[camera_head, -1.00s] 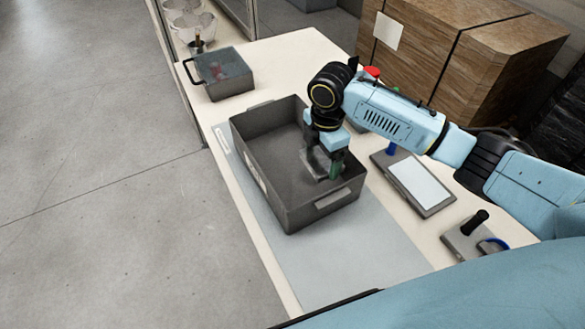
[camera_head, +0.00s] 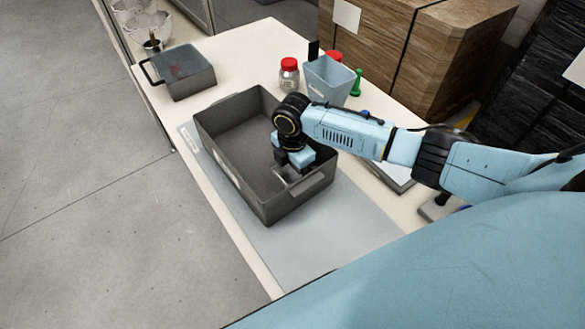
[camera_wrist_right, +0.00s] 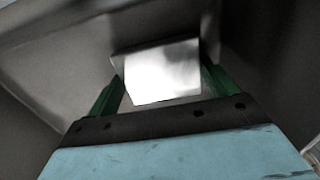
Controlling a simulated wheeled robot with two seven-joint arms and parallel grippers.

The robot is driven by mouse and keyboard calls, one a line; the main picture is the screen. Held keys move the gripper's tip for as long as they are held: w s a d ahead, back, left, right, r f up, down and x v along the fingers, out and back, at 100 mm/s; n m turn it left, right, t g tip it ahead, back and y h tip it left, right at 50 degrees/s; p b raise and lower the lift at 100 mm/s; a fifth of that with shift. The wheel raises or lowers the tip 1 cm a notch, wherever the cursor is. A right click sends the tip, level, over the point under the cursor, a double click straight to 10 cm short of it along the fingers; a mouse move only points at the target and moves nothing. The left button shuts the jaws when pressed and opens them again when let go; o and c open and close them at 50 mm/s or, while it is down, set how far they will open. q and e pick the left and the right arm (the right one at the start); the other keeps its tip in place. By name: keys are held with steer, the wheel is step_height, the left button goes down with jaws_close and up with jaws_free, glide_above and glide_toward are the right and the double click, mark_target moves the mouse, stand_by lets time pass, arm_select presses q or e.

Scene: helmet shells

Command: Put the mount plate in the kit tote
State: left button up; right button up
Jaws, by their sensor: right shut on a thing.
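The kit tote (camera_head: 238,182) is a large grey open bin on the table, in the middle of the head view. My right gripper (camera_head: 292,174) reaches down inside it, near its right end. In the right wrist view the mount plate (camera_wrist_right: 162,72), a bright metallic piece with a glossy, light face, sits between the green fingers of my right gripper (camera_wrist_right: 163,82). The gripper is shut on it. Grey tote walls surround it there; whether the plate touches the tote floor I cannot tell. In the head view the plate is mostly hidden by the wrist. My left gripper is out of view.
A smaller grey bin (camera_head: 184,84) with a handle stands at the back left. A red-capped jar (camera_head: 289,77), a pale blue bin (camera_head: 328,82) and a green piece (camera_head: 356,84) stand behind the tote. A grey mat (camera_head: 330,238) lies under and in front of it.

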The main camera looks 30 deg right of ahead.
mark_target(293, 172)
steer(key=shift+r, duration=0.1)
steer(key=o, duration=1.2)
steer(key=shift+f, duration=0.2)
step_height(293, 172, up, 12)
steer(key=p, duration=0.1)
steer(key=shift+r+p, duration=0.2)
steer(key=shift+p, duration=0.15)
